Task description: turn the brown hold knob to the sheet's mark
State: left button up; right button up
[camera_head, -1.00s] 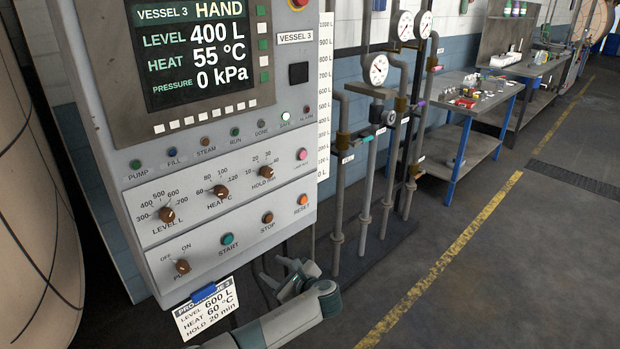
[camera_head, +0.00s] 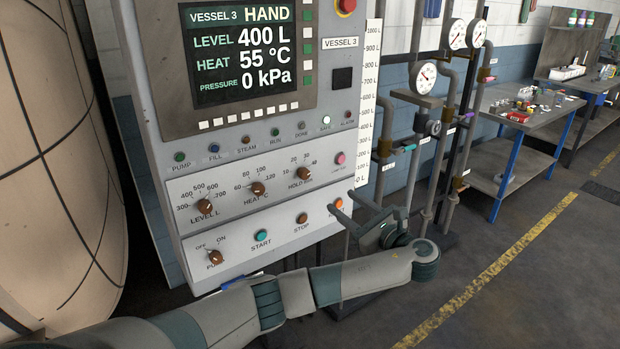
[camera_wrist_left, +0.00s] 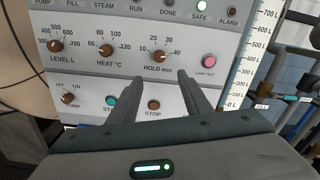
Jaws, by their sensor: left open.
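The brown hold knob (camera_head: 303,174) sits on the panel's white strip, under a scale from 10 to 40. It also shows in the left wrist view (camera_wrist_left: 159,56), just beyond my fingertips; I cannot tell exactly where its pointer stands. My left gripper (camera_head: 342,201) is open and empty, below and right of the knob in the head view. In the left wrist view its two spread fingers (camera_wrist_left: 160,79) point up at the hold knob, apart from it. The sheet (camera_head: 246,277) under the panel is almost wholly hidden by my left arm. My right gripper is not in view.
The heat knob (camera_head: 258,188) and level knob (camera_head: 205,206) are left of the hold knob. The pink lamp test button (camera_head: 340,158) is right of it. Below are the stop button (camera_head: 302,219) and the orange reset button (camera_head: 337,203). Pipes (camera_head: 412,180) stand right of the panel.

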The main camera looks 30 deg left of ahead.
aim_at(306, 176)
pick_arm(q)
jog(key=p+x, duration=0.4)
jog(key=x, duration=1.1)
jog(key=shift+a+r, duration=0.1)
jog(key=shift+a, duration=0.25)
jog(key=shift+w+a, duration=0.35)
jog(key=shift+a, duration=0.3)
jog(key=c, duration=1.1)
